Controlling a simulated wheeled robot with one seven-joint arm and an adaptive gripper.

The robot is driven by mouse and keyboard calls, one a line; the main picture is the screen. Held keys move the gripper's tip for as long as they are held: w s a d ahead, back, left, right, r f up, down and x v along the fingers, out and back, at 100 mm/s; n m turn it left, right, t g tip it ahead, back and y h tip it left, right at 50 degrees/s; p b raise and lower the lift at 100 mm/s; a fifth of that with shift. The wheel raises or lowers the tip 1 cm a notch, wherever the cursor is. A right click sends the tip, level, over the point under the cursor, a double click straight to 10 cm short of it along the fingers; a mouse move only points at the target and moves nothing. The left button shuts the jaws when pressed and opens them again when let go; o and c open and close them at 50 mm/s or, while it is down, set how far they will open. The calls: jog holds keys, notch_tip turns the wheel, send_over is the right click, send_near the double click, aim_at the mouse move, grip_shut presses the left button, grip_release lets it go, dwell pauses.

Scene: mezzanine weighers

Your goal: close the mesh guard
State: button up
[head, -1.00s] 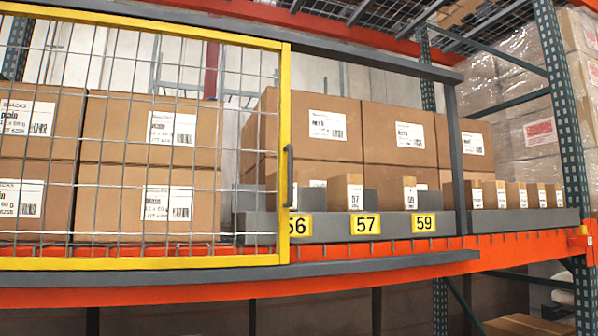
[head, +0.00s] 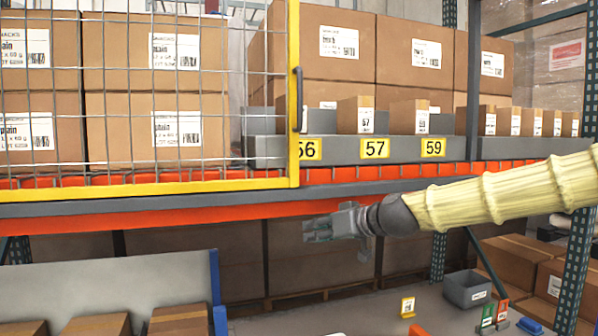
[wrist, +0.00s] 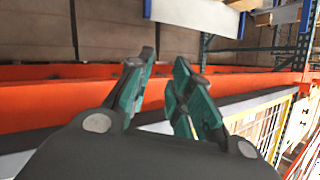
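The mesh guard (head: 293,142) is a yellow-framed wire panel across the left of the rack bay in the head view. Its dark upright handle (head: 299,100) is on the right-hand frame bar. The bay is uncovered from that bar to a grey post (head: 473,85). The guard's frame and mesh also show at the lower right of the wrist view (wrist: 273,122).
Cartons and small boxes stand behind labels 56, 57 and 59 (head: 374,149). A grey rail (head: 400,186) runs along the orange beam (head: 200,216). Below are a grey panel with a blue post (head: 217,290), cartons and a grey bin (head: 467,290). Space before the uncovered bay looks free.

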notch_tip(320, 180, up, 17)
jog(key=s+d+n+t+y, duration=0.1)
jog(key=s+d+n+y, duration=0.1)
notch_tip(320, 180, up, 15)
jog(key=n+y+p, duration=0.2)
jog(key=p, duration=0.4)
send_over(300, 123)
jog(key=shift+w, duration=0.35)
jog(key=shift+c, duration=0.5)
grip_shut()
jog(key=shift+f, duration=0.1)
